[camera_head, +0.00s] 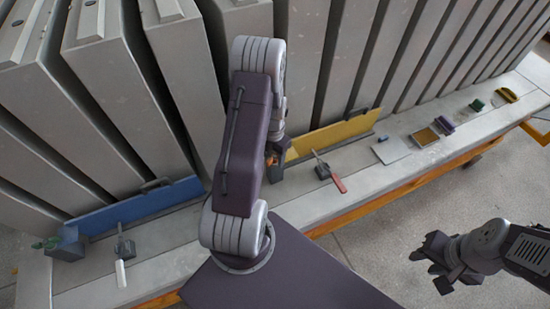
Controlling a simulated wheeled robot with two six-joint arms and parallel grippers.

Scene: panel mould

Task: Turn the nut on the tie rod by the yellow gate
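The yellow gate (335,133) is a long strip with a dark handle, lying along the foot of the grey panels right of centre. My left gripper (277,157) is at the gate's left end, mostly hidden behind my own arm, so its fingers cannot be made out. A small orange part (270,159) and a grey block show beside it. I cannot tell whether these belong to the tie rod, and the nut is not clearly visible. My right gripper (426,269) is apart at the lower right, over the floor, empty, with its fingers seemingly spread.
A blue gate (140,207) lies left. Clamps with a white handle (120,272) and a red handle (338,182) stand on the ledge. A white plate (391,150), tan-topped box (425,137), purple block (444,125) and green block (477,105) sit right.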

